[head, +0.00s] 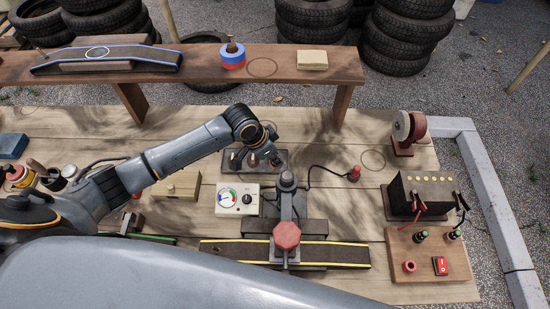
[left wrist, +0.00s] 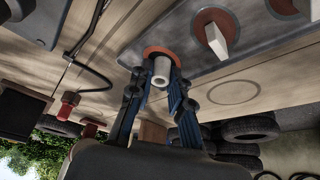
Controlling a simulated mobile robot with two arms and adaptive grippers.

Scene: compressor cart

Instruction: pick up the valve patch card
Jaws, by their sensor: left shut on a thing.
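A dark grey card (head: 238,171) lies on the light wooden tabletop with reddish round patches and pale stems on it. In the left wrist view the card (left wrist: 190,62) carries several red discs, each with a pale stem. My left gripper (head: 274,163) reaches down to the card's right end. In the left wrist view my left gripper (left wrist: 160,88) is shut on the white stem (left wrist: 161,70) of the end disc. The card looks flat on or very near the table; I cannot tell whether there is a gap. My right gripper is not in view.
A white gauge box (head: 237,199) stands just in front of the card. A clamp with a red knob (head: 286,235) stands over a dark belt (head: 335,254). A black cable runs to a red plug (head: 354,173). A raised plank shelf (head: 200,72) crosses behind.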

